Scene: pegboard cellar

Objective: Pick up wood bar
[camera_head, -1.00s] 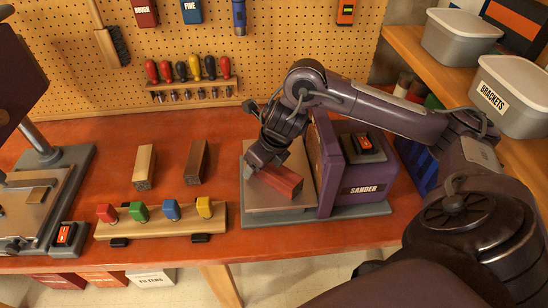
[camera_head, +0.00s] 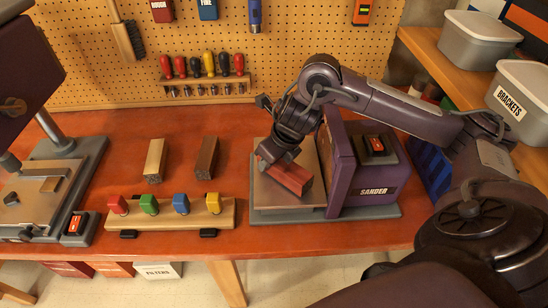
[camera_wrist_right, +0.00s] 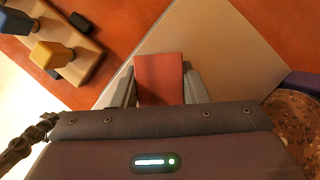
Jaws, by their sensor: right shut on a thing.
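Three wood bars show in the head view. A red bar (camera_head: 293,179) is at the sander's flat plate (camera_head: 262,196). A pale bar (camera_head: 154,158) and a brown bar (camera_head: 206,158) lie on the red-orange bench. My right gripper (camera_head: 274,163) is shut on the red bar near its far left end. In the right wrist view the red bar (camera_wrist_right: 160,76) sits between the two fingers of my right gripper (camera_wrist_right: 160,95). Whether the bar's underside touches the plate is hard to tell. My left gripper is not in view.
The purple sander (camera_head: 345,170) stands just right of the red bar. A wooden rack with colored knobs (camera_head: 182,210) lies along the front edge. A grey-based machine (camera_head: 75,190) stands at left. Screwdrivers (camera_head: 208,64) hang on the pegboard.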

